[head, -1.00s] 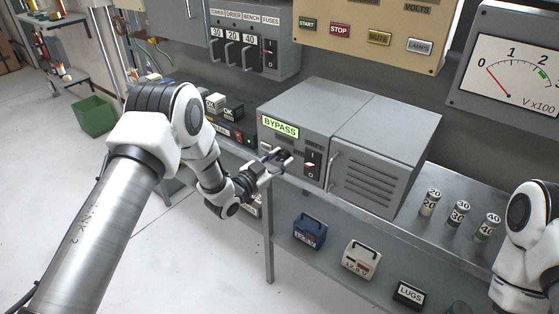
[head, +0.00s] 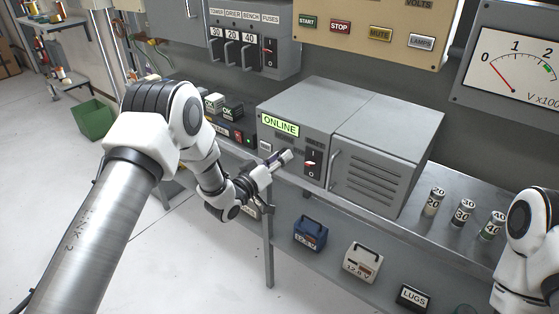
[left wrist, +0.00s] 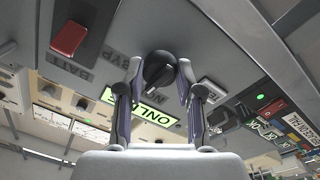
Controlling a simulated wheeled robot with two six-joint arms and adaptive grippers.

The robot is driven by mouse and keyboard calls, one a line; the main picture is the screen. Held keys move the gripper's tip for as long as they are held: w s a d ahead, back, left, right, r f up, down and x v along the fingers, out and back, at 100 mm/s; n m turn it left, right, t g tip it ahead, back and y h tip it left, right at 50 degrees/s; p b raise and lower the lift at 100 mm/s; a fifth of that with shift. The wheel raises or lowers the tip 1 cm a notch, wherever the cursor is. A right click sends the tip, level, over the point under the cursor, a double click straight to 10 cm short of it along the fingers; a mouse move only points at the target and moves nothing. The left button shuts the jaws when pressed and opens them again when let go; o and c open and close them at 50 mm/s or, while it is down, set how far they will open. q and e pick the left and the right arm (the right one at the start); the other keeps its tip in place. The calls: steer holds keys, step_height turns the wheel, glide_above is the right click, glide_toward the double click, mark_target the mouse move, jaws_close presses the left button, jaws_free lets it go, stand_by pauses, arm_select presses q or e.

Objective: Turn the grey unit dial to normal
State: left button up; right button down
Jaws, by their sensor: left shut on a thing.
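The grey unit (head: 300,97) stands on the bench, and its lit green display (head: 280,125) reads ONLINE. My left gripper (head: 284,158) is at the front of the unit, under the display, and hides the dial in the head view. In the left wrist view the black round dial (left wrist: 159,72) sits between the two fingers of the left gripper (left wrist: 160,77), which is shut on it. Labels BATT, BYP, TEST and one starting with N show around the dial. My right gripper is out of view; only part of the right arm shows at the right edge.
A rocker switch (head: 312,163) is just right of the left gripper; it shows red in the left wrist view (left wrist: 70,38). A door handle (head: 332,172) stands out beside it. Several labelled cylinders (head: 463,212) stand on the bench at right.

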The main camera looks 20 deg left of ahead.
arm_select(q)
steer(key=shift+n, duration=0.6)
steer(key=o, duration=1.2)
steer(key=shift+c, duration=0.2)
steer(key=v, duration=1.2)
